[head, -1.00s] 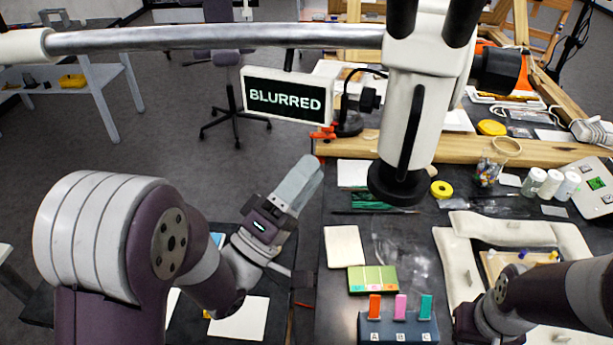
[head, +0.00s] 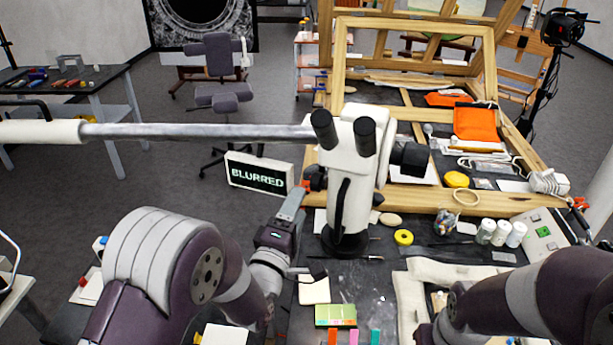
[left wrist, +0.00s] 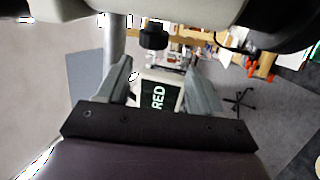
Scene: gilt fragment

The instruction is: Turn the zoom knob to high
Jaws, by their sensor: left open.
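The white microscope (head: 352,150) stands on a round black base, with black eyepieces and a black block on its right. A dark knob (head: 316,178) sits on the left side of its head. I take it to be the zoom knob, but its marks are unreadable. My left gripper (head: 294,203) is just below and left of this knob. In the left wrist view a dark round knob (left wrist: 153,37) shows beyond the open, empty fingers (left wrist: 158,78), apart from them. A white-framed screen (head: 258,173) reads "BLURRED". My right arm comes in from the right; its gripper is out of view.
A silver boom (head: 200,131) runs left from the microscope. A wooden frame (head: 470,210) lies behind it. Yellow tape (head: 403,237), a jar (head: 446,222) and white bottles (head: 500,232) stand right of the base.

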